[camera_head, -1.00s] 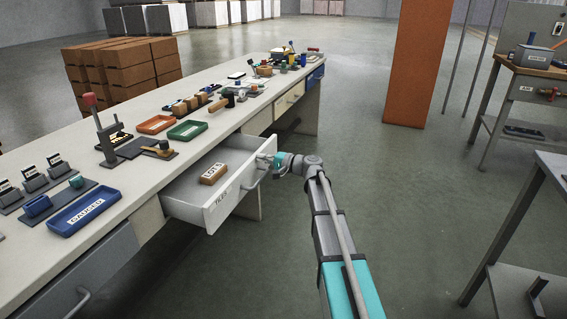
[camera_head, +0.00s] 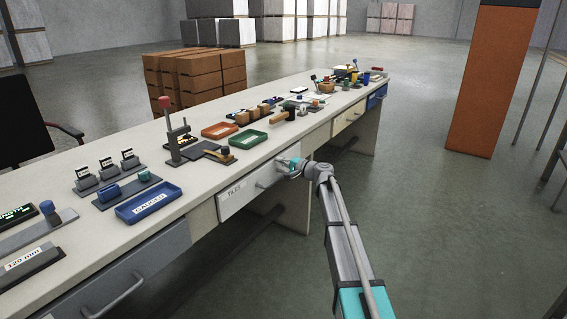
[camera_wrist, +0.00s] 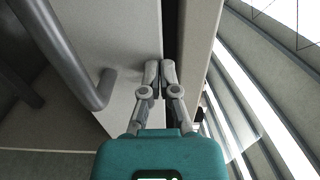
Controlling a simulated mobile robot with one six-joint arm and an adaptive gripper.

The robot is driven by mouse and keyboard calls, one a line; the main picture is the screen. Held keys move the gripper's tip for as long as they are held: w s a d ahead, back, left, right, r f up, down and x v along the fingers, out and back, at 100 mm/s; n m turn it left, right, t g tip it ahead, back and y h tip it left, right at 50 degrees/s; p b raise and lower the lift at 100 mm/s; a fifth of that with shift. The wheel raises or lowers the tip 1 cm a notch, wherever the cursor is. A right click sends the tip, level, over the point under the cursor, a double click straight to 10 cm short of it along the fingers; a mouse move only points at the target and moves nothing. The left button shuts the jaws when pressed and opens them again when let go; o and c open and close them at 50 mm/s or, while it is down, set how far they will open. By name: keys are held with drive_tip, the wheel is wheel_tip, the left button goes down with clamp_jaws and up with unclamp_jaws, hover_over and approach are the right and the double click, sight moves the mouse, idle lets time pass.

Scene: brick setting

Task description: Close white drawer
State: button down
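The white drawer (camera_head: 232,203), labelled TILES, is set in the front of the long workbench. Its front looks about flush with the bench, and its inside is hidden. The drawer front (camera_wrist: 115,40) and its grey bar handle (camera_wrist: 75,65) fill the left of the wrist view. My gripper (camera_head: 284,161) is at the upper right end of the drawer front, beside the handle and not around it. In the wrist view my gripper (camera_wrist: 160,68) has its fingertips together with nothing seen between them. They are at the drawer's edge by a dark gap; contact cannot be told.
The benchtop (camera_head: 160,200) holds a blue tray (camera_head: 148,203), a green tray (camera_head: 248,139), an orange tray (camera_head: 219,130) and several tools. A grey drawer (camera_head: 130,275) is at the near left. An orange pillar (camera_head: 490,85) stands right.

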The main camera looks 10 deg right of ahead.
drive_tip(key=shift+w+a+r, duration=0.1)
drive_tip(key=shift+w+a, duration=0.2)
drive_tip(key=shift+a, duration=0.05)
drive_tip(key=shift+s+d, duration=0.4)
drive_tip(key=shift+d, duration=0.1)
drive_tip(key=v, duration=1.3)
drive_tip(key=shift+s+d, duration=0.2)
